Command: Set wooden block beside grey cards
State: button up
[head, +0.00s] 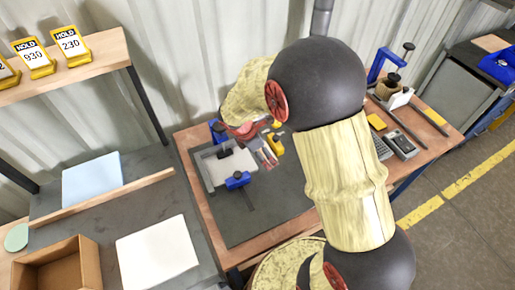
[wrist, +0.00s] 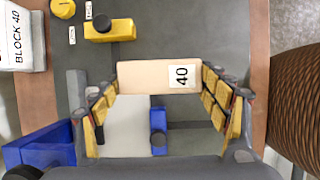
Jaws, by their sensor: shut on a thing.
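The wooden block, pale tan with a "40" label, is between my fingertips in the wrist view (wrist: 145,76). My gripper (wrist: 160,90) is shut on it, one finger pad at each end. In the head view my gripper (head: 266,156) is over the dark mat, partly hidden by my arm; I cannot make out the block clearly there. A pale grey flat stack, apparently the grey cards (wrist: 126,132), lies below the block in the wrist view, partly covered by it. The stack also shows in the head view (head: 228,166), inside a grey corner frame. The block's height above the mat is unclear.
A blue clamp (head: 237,181) stands at the stack's edge. A yellow piece with a black knob (wrist: 110,30) is beyond the block. A white holder marked "BLOCK 40" (wrist: 22,40) is at the wrist view's left. The dark mat (head: 245,223) is clear towards the front.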

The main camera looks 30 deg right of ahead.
jog(key=w+d+f, duration=0.1)
jog(key=w+f, duration=0.1)
jog(key=w, duration=0.1)
jog(key=w+f+b, duration=0.1)
jog(key=w+f, duration=0.2)
jog(key=w+d+f, duration=0.1)
jog(key=w+f, duration=0.2)
jog(key=w, duration=0.1)
jog(key=shift+d+f, duration=0.15)
jog(key=shift+d, duration=0.2)
jog(key=shift+w+f+b, duration=0.15)
jog(key=shift+f+b, duration=0.3)
jog(key=shift+f, duration=1.2)
jog(key=shift+f, duration=0.2)
jog(key=o, duration=1)
jog(key=shift+o, duration=0.2)
jog(key=shift+r, duration=0.1)
